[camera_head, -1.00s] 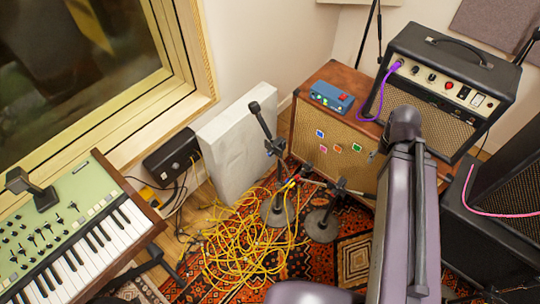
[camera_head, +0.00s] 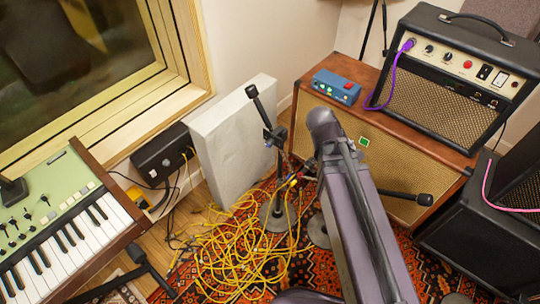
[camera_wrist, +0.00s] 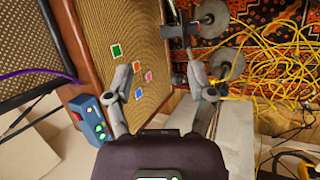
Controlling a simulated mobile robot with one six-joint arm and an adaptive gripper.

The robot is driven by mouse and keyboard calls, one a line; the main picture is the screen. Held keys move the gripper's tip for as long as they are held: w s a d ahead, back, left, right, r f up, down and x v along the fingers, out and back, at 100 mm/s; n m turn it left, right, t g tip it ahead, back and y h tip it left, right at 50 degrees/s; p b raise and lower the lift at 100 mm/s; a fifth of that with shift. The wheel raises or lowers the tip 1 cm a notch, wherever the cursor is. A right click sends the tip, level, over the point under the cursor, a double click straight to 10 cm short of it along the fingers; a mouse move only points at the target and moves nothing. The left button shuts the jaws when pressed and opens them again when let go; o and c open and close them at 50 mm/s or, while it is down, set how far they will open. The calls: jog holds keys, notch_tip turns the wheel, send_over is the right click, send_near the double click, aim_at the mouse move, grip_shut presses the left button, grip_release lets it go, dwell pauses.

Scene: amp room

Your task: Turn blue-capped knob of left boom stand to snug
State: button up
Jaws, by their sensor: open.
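The left boom stand (camera_head: 278,160) stands in front of the white panel. Its round base is among yellow cables, and its boom rises to a dark end at upper left. A dark clutch with a bluish part (camera_head: 273,135) sits at the boom joint; I cannot make out the knob's cap clearly. In the wrist view a round base (camera_wrist: 226,62), apparently this stand's, shows beyond the right finger. My gripper (camera_wrist: 165,88) is open, with nothing visible held between its fingers. My arm hides the gripper in the head view.
A second boom stand's end (camera_head: 424,199) sticks out right of my arm, which hides much of that stand. The wooden speaker cabinet (camera_head: 405,160) carries a blue pedal (camera_head: 335,87) and an amp (camera_head: 460,75). The white panel (camera_head: 235,140) stands behind the stands. Yellow cables (camera_head: 245,245) cover the rug.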

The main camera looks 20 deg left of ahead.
jog(key=a+f+n+t+h+b, duration=0.2)
jog(key=a+f+n+t+b, duration=0.1)
jog(key=a+f+n+b, duration=0.25)
jog(key=n+t+y+b, duration=0.1)
jog(key=n+t+b, duration=1)
jog(key=n+b, duration=0.55)
send_near(268, 145)
jog(key=s+m+b, duration=0.1)
jog(key=s+m, duration=0.1)
jog(key=s, duration=0.1)
jog(key=shift+s+a+r+n+y, duration=0.15)
jog(key=shift+s+a+n+y, duration=0.25)
jog(key=shift+a, duration=0.35)
jog(key=shift+w+d, duration=0.1)
jog(key=shift+x, duration=6.8)
jog(key=shift+d, duration=0.1)
